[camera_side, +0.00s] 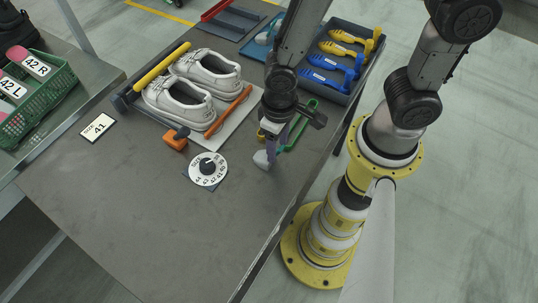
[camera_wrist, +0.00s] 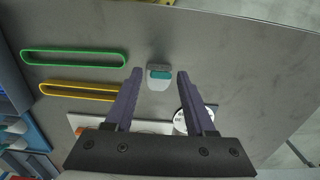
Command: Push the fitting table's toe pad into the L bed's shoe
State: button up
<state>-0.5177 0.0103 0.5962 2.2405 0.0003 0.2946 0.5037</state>
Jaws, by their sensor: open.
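The toe pad (camera_side: 262,160) is a small pale block on the grey table, just below my gripper (camera_side: 270,138) in the side view. In the wrist view the toe pad (camera_wrist: 158,77) shows a grey top edge, a teal band and a white end. It lies between the two spread fingers of my gripper (camera_wrist: 158,76), with a gap on each side. My gripper is open and pointing down, holding nothing. Two pale grey shoes, one nearer (camera_side: 168,108) and one farther (camera_side: 218,78), sit side by side on a light board. I cannot tell which is in the L bed.
A size dial (camera_side: 207,168) and an orange block (camera_side: 175,139) stand left of the pad. A yellow-handled hammer (camera_side: 160,65) and an orange bar (camera_side: 228,110) flank the shoes. A green loop (camera_wrist: 73,58) and a yellow loop (camera_wrist: 75,90) lie nearby. The front table is clear.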

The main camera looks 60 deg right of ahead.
grip_shut()
jog(key=shift+r, duration=3)
